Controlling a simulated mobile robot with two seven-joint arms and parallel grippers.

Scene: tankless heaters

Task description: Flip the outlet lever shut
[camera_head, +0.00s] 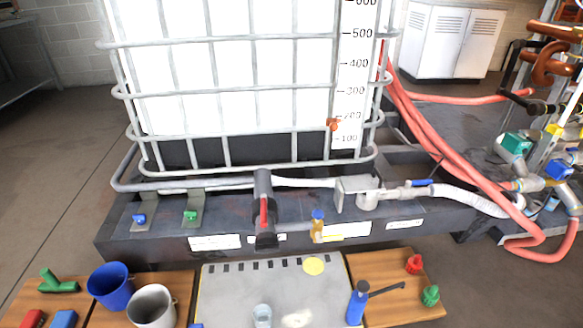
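A dark outlet pipe (263,184) comes down at the front of the caged white tank (240,60). A red lever (263,214) lies along it, roughly in line with the pipe, above its black lower end (266,240). To the right, a grey metal valve (368,197) with a blue lever (418,183) joins a white hose (465,200); this lever lies roughly along the fitting. The picture does not tell which lever is the task's outlet lever. Neither of my grippers is in view.
A low bench in front holds a grey mat (225,290), blue cup (109,284), white cup (152,305), blue bottle (356,305) and small coloured parts. A brass fitting (318,226) stands right of the pipe. Red hoses (440,135) run at the right. Floor at left is clear.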

